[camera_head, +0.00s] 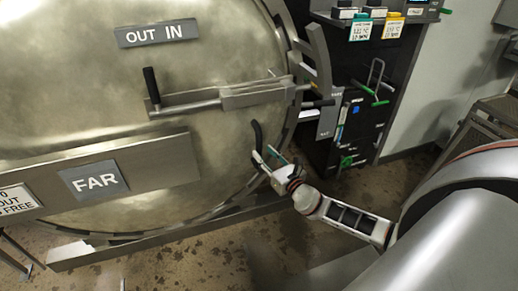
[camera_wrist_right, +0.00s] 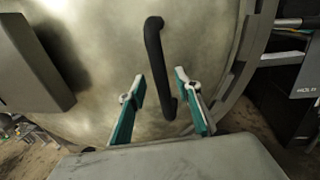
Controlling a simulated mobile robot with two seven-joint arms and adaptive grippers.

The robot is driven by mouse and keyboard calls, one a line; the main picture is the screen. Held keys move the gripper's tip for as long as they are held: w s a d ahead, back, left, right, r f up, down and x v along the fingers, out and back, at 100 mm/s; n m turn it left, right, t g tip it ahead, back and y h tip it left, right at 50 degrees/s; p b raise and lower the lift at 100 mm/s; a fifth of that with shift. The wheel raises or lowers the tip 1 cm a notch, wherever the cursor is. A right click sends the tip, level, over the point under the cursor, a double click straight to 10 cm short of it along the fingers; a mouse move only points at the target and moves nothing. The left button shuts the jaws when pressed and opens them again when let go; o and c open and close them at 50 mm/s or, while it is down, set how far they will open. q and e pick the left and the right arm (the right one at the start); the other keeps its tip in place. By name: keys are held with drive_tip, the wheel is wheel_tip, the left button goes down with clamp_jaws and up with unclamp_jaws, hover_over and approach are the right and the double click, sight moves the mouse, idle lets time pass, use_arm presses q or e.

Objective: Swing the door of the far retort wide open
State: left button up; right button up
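The far retort's round metal door (camera_head: 90,75) fills the left of the head view, with a "FAR" plate (camera_head: 94,180) on a bar across it. The door looks closed against its ring. A black vertical pull handle (camera_head: 257,136) sits near the door's right edge; it also shows in the right wrist view (camera_wrist_right: 157,60). My right gripper (camera_head: 268,158) is open at the handle's lower end. In the wrist view its teal-padded fingers (camera_wrist_right: 162,92) stand either side of the handle's lower part, with gaps on both sides. My left gripper is not in view.
A latch bar with a black-gripped lever (camera_head: 152,85) crosses the door above the handle. A dark control cabinet (camera_head: 362,120) with tags and green-ended handles stands right of the door. Metal steps (camera_head: 490,125) are at far right. The stained floor (camera_head: 215,255) is open below the door.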

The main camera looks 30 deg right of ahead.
sight(261, 150)
drive_tip(key=shift+w+d, duration=0.1)
drive_tip(key=shift+w, duration=2.15)
clamp_jaws()
